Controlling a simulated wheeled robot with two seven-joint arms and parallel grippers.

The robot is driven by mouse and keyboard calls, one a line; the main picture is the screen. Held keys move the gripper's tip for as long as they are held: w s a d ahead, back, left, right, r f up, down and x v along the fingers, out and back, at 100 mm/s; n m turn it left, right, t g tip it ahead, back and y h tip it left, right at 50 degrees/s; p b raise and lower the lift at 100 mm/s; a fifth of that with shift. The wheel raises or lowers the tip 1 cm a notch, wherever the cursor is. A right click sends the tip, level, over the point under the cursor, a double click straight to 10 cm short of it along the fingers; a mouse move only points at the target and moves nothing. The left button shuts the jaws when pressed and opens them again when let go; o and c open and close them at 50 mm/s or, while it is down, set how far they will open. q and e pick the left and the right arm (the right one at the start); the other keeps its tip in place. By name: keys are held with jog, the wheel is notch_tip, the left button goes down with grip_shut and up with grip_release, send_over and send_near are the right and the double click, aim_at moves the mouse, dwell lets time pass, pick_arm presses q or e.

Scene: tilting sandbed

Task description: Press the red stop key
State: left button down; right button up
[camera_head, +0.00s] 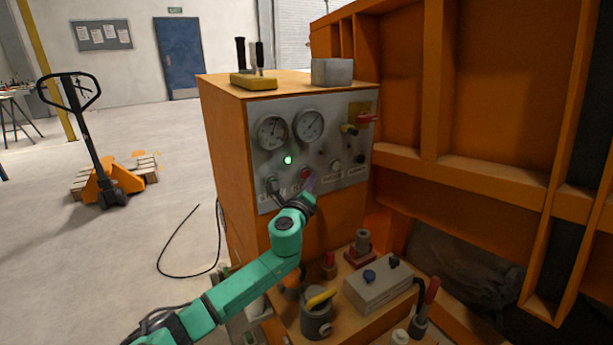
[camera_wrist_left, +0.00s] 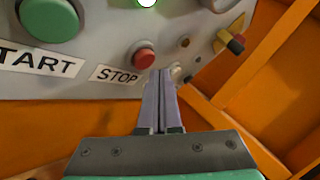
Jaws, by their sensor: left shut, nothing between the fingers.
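The red stop key (camera_wrist_left: 145,59) is a round red button in a grey collar, above a STOP label (camera_wrist_left: 117,75) in the left wrist view. In the head view the red key (camera_head: 305,173) is a small spot on the grey control panel (camera_head: 345,106). My left gripper (camera_head: 310,183) is shut and empty, close in front of the panel. In the left wrist view its fingertips (camera_wrist_left: 161,73) appear just right of and below the red key. I cannot tell whether they touch the key or panel. My right gripper is not in view.
A green start button (camera_wrist_left: 49,17) is left of the red key. Below the panel, a ledge holds a grey box (camera_head: 377,288) and several levers. Orange framing (camera_head: 470,100) stands at right.

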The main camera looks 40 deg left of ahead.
pick_arm(q)
jog(key=shift+w+a, duration=0.15)
jog(key=shift+a, duration=0.25)
jog(key=shift+w+a, duration=0.1)
jog(key=shift+a, duration=0.4)
dwell(0.7)
jog(key=shift+d+r, duration=0.1)
jog(key=shift+d, duration=0.05)
jog(key=shift+s+d, duration=0.3)
jog(key=shift+d, duration=0.45)
jog(key=d+p, duration=0.1)
jog(key=d, duration=0.1)
jog(key=s+d+p, duration=0.1)
jog(key=d, duration=0.1)
jog(key=shift+s+d, duration=0.2)
jog(key=shift+d, duration=0.2)
